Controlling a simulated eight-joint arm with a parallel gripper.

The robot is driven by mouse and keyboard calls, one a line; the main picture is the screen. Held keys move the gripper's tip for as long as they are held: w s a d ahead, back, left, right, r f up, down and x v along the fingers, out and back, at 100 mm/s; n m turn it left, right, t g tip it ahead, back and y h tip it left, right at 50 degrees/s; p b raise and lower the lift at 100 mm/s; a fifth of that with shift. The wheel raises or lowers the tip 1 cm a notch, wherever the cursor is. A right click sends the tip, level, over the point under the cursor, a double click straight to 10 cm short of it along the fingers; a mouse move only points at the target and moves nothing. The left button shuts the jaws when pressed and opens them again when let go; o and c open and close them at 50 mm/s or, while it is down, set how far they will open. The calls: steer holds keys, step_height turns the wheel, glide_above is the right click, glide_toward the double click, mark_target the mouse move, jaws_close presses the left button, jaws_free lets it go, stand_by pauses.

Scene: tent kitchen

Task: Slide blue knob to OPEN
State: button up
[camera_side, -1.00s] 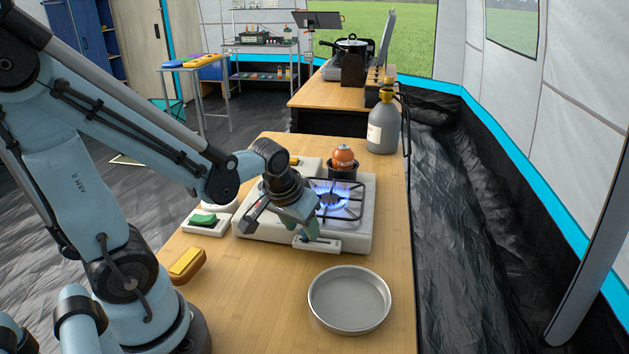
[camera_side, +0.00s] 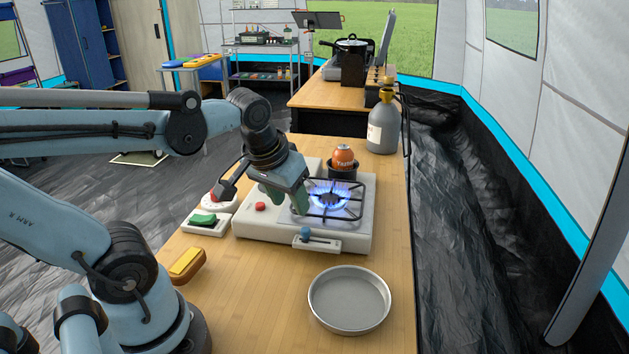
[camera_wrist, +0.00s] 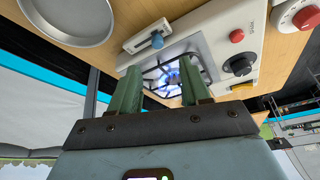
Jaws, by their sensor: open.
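The blue knob (camera_side: 305,232) sits on a pale slider plate (camera_side: 328,245) at the front of the white stove (camera_side: 357,232). In the side view it stands toward the left part of the slot. The knob (camera_wrist: 157,40) also shows in the wrist view, clear of my fingers. The slider's lettering is too small to read. My gripper (camera_side: 286,203) is open and empty above the stove, behind the knob and apart from it. Its two green fingers (camera_wrist: 162,88) frame the burner in the wrist view.
A blue flame (camera_side: 330,197) burns under the pan grate. A red button (camera_side: 260,206) is on the stove's left. A round metal pan (camera_side: 349,300) lies in front. A yellow sponge (camera_side: 186,262) and green switch (camera_side: 203,219) are at left.

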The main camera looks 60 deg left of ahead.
steer(key=shift+v, duration=1.45)
steer(key=w+d+f+m+t+h, duration=0.1)
steer(key=w+d+f+m+t, duration=0.1)
steer(key=d+f+m+t, duration=0.1)
steer(key=shift+w+d+m+h, duration=0.3)
steer(key=shift+d+m+h, duration=0.1)
steer(key=shift+d+m, duration=0.55)
steer(key=shift+o, duration=0.3)
steer(key=shift+d+f, duration=0.1)
steer(key=shift+f, duration=0.05)
